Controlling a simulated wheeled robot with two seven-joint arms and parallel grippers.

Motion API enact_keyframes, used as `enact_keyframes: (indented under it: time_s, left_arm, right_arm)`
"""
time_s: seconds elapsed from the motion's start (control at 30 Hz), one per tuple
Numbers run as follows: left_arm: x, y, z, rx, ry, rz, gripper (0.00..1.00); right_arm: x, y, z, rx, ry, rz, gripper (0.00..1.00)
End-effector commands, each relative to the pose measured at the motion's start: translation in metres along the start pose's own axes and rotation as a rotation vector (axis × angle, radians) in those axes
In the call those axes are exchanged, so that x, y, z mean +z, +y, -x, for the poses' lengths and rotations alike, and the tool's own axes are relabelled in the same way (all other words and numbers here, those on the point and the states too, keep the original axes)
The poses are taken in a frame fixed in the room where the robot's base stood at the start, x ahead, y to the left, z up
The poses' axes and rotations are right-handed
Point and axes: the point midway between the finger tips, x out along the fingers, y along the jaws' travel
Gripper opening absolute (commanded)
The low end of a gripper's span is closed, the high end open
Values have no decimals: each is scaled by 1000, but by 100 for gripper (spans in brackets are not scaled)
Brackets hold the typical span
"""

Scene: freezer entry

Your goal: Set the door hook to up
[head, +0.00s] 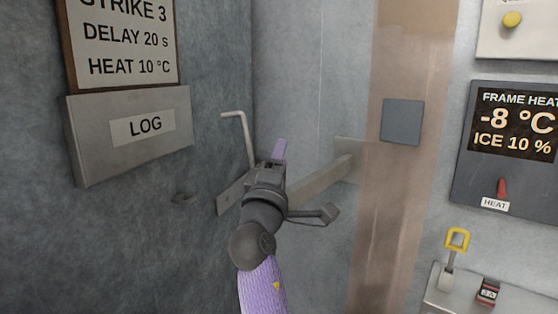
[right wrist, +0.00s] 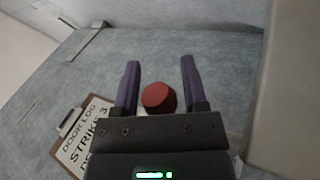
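A bent grey metal rod (head: 241,138), which looks like the door hook, shows in the head view. It stands roughly upright with its top bent left, and its lower end is by a metal plate (head: 228,199) partly hidden by my gripper. My right gripper (head: 277,150) is just to the right of the rod; I see no contact. In the right wrist view my right gripper (right wrist: 160,82) is open, with two purple fingers apart. A round red knob (right wrist: 158,97) shows between them, with gaps on both sides; I cannot tell what it belongs to. My left gripper is not in view.
A metal bar (head: 325,180) runs behind my gripper toward the frame strip. A LOG box (head: 90,150) hangs at left. At right are a heat panel (head: 480,180) and a yellow-handled switch (head: 457,242). The clipboard (right wrist: 82,140) shows in the wrist view.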

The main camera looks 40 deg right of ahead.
Motion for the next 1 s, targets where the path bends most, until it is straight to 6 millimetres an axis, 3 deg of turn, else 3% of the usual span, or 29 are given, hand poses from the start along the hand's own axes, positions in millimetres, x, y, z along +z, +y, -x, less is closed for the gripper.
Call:
enact_keyframes:
  time_s: [0.03, 0.07, 0.37, 0.73, 1.0]
  left_arm:
    - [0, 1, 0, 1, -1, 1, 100]
    - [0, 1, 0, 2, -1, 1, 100]
    - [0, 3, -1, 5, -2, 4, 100]
    - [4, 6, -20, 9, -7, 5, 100]
    - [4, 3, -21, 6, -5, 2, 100]
  right_arm:
    - [0, 0, 0, 0, 1, 1, 68]
    - [0, 0, 0, 0, 1, 1, 74]
    - [-1, -1, 3, 0, 3, 1, 74]
    - [-1, -4, 86, -3, 3, 0, 74]
    - [0, 0, 100, 0, 1, 1, 74]
